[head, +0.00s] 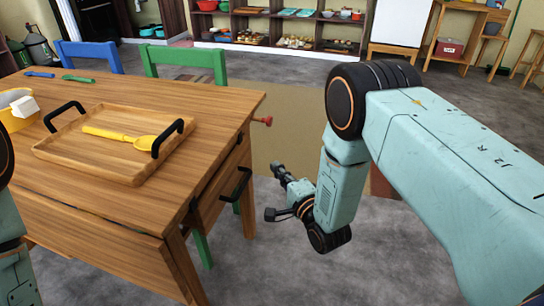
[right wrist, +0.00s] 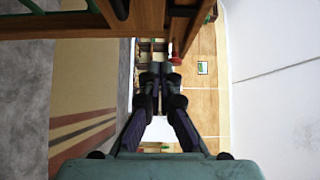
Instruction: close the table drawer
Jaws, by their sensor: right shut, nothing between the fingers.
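The wooden table (head: 150,210) stands at the left in the head view. Its drawer (head: 212,195) is on the right-hand side, with a black bar handle (head: 238,185). The drawer front appears to stand out a little from under the tabletop; how far is hard to tell. My right gripper (head: 279,171) is to the right of the handle, apart from it. In the right wrist view its fingers (right wrist: 160,72) are together and empty, with table woodwork above them. My left gripper is out of view; only part of that arm shows at the left edge.
A wooden tray (head: 60,150) with a yellow spoon (head: 115,135) lies on the tabletop. A red knob (head: 263,120) sticks out from the table's far right side. Blue (head: 88,55) and green (head: 185,60) chairs stand behind.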

